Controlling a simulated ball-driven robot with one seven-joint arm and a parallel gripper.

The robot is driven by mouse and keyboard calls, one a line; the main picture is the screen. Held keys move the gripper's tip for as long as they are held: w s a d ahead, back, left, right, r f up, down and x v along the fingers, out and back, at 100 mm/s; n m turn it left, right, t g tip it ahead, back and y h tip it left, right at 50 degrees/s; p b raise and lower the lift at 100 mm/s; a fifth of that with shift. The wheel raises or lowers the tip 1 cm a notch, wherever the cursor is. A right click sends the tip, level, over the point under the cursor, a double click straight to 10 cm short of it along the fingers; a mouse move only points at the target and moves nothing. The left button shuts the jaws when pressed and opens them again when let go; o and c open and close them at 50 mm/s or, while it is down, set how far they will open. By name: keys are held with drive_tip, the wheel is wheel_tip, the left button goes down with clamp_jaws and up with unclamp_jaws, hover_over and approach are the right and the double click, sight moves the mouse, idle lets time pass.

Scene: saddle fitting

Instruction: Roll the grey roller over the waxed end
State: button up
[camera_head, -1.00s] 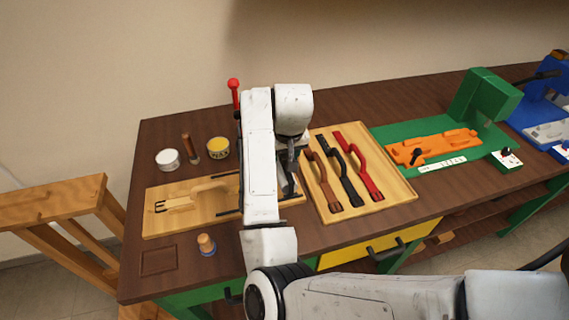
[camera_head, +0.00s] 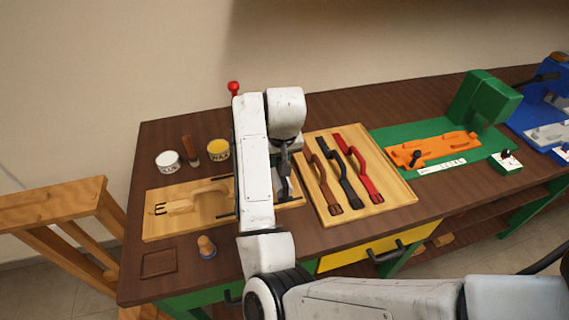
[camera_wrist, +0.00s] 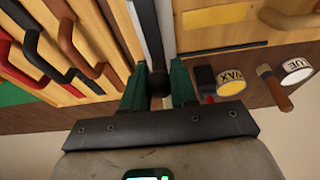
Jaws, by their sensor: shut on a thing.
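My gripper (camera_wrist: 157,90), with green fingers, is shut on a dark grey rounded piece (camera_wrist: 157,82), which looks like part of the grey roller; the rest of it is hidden. In the head view my arm covers the gripper, which is over the right end of the pale wooden board (camera_head: 160,230). A tan strap with a raised handle loop (camera_head: 205,190) lies on that board. Its right end is behind my arm, so the waxed end and any contact with the roller cannot be seen.
A white can (camera_head: 168,162), a brush (camera_head: 190,150) and a yellow wax can (camera_head: 218,150) stand behind the board. A red-knobbed post (camera_head: 233,88) rises behind my arm. A tray (camera_head: 395,190) of brown, black and red straps lies close on the right. A cork-topped piece (camera_head: 206,246) stands in front.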

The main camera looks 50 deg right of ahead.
drive_tip(key=shift+w+a, duration=0.15)
drive_tip(key=shift+a, duration=0.2)
drive_tip(key=shift+w+a+p, duration=0.15)
drive_tip(key=shift+w+a, duration=0.95)
drive_tip(key=shift+a, duration=0.5)
drive_tip(key=shift+w+a+p, duration=0.2)
drive_tip(key=shift+w+a, duration=0.9)
drive_tip(key=shift+a, duration=0.5)
drive_tip(key=shift+w+a+p, duration=0.15)
drive_tip(key=shift+w+a, duration=0.95)
drive_tip(key=shift+a, duration=0.5)
drive_tip(key=shift+w+a, duration=0.55)
drive_tip(key=shift+a, duration=0.25)
drive_tip(key=shift+o, duration=0.5)
drive_tip(key=shift+w+a, duration=0.1)
drive_tip(key=shift+o, duration=0.2)
drive_tip(key=o, duration=0.6)
drive_tip(key=shift+a, duration=0.2)
drive_tip(key=shift+o, duration=0.2)
drive_tip(key=shift+d, duration=0.1)
drive_tip(key=shift+d+r, duration=0.1)
drive_tip(key=shift+d, duration=0.05)
